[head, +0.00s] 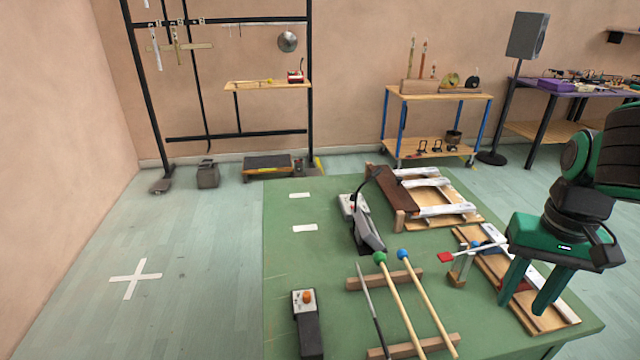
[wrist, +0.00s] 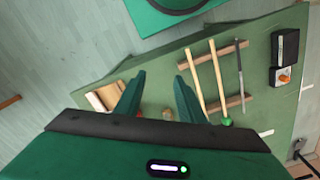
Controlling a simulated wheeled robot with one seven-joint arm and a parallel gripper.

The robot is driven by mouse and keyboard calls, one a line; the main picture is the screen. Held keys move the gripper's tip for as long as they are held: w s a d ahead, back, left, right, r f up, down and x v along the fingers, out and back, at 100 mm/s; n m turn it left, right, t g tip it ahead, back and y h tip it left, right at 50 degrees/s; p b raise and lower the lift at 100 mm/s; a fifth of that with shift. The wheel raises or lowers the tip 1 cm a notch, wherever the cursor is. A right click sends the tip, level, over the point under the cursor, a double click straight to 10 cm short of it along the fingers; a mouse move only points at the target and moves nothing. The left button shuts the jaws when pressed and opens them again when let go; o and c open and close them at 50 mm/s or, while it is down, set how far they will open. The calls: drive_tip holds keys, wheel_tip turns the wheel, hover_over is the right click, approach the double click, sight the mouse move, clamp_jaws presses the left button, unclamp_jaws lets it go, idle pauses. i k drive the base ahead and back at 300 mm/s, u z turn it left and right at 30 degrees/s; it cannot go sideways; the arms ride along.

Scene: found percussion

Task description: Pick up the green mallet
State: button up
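The green mallet (head: 400,305) has a green ball head and a pale wooden stick. It lies across two wooden rails on the green table in the head view, between a blue-headed mallet (head: 428,300) on its right and a thin grey rod (head: 372,308) on its left. The green mallet also shows in the wrist view (wrist: 220,82), right of my fingers. My gripper (head: 522,306) is open, its fingers apart and pointing down, to the right of both mallets. In the wrist view, my gripper (wrist: 160,80) holds nothing; the blue head is hidden.
The rails (head: 440,343) support the sticks. A small stand with a red-tipped beater (head: 446,257) and a wooden bar frame (head: 566,311) are near my gripper. A pedal (head: 365,232) stands behind the mallets. A dark box with an orange knob (head: 309,328) is at left.

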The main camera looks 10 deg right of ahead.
sight(379, 257)
drive_tip(key=z, duration=0.9)
drive_tip(key=k, duration=1.45)
drive_tip(key=u, duration=0.85)
drive_tip(key=i, duration=1)
drive_tip(key=z, duration=0.05)
